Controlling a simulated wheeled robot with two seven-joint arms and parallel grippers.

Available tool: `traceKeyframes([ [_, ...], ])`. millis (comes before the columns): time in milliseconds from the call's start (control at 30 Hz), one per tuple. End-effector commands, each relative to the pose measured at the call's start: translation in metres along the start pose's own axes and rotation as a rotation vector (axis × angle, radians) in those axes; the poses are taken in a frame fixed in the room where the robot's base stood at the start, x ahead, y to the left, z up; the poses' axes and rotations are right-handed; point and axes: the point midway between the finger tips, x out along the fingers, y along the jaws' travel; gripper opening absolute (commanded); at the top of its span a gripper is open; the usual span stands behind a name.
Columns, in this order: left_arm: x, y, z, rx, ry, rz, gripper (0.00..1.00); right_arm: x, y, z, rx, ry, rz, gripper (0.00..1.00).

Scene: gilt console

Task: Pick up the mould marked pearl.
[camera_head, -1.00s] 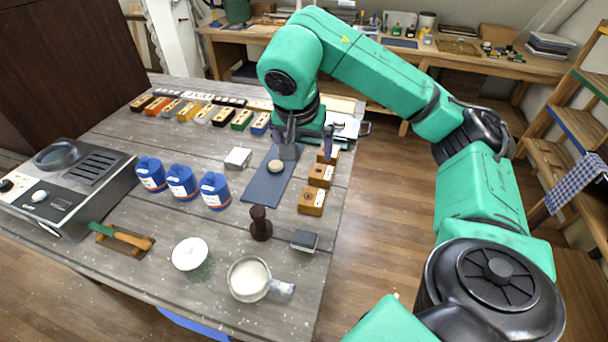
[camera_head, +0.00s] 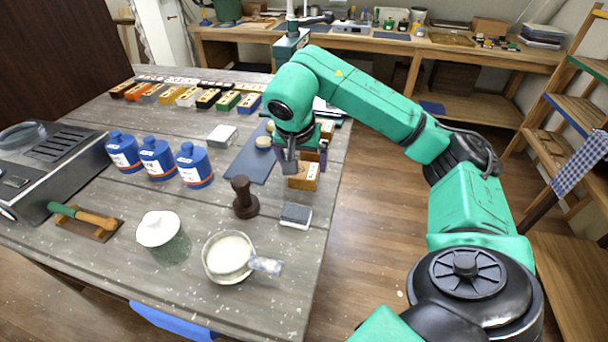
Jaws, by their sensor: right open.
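Wooden blocks that look like the moulds stand in a line near the table's right edge. The nearest wooden block (camera_head: 305,180) has a small pale label, too small to read, so I cannot tell which is marked pearl. My right gripper (camera_head: 300,164) is open, pointing down right at the nearest block; its fingers seem to be on either side of the block's top. The blocks behind it are mostly hidden by my right arm. My left gripper is not in view.
A blue mat (camera_head: 243,166) with a pale round piece (camera_head: 263,142) lies left of the gripper. A dark brown stamp (camera_head: 243,198), a dark-topped block (camera_head: 296,215) and a white-filled pan (camera_head: 228,256) stand nearer. Blue bottles (camera_head: 194,166) stand left; several coloured blocks line the back.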

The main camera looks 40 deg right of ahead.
Motion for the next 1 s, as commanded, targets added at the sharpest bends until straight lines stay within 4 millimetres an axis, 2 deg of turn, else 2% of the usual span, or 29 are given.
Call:
traceKeyframes([
  [100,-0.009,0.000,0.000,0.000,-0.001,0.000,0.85,0.020,0.002,-0.002,0.000,-0.003,0.007,1.00],
  [233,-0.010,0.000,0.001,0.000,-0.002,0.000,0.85,0.042,0.001,-0.001,-0.001,-0.001,0.003,1.00],
  [467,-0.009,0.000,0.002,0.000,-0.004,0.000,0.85,0.046,0.001,-0.001,0.000,0.000,0.001,1.00],
  [600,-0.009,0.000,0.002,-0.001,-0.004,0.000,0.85,0.046,0.001,-0.001,0.000,0.000,0.001,0.46],
  [667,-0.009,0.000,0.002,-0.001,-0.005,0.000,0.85,0.046,0.001,-0.001,0.000,0.000,0.001,0.24],
  [1000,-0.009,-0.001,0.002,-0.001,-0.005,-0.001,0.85,0.040,0.000,-0.004,0.001,0.002,-0.002,0.24],
])
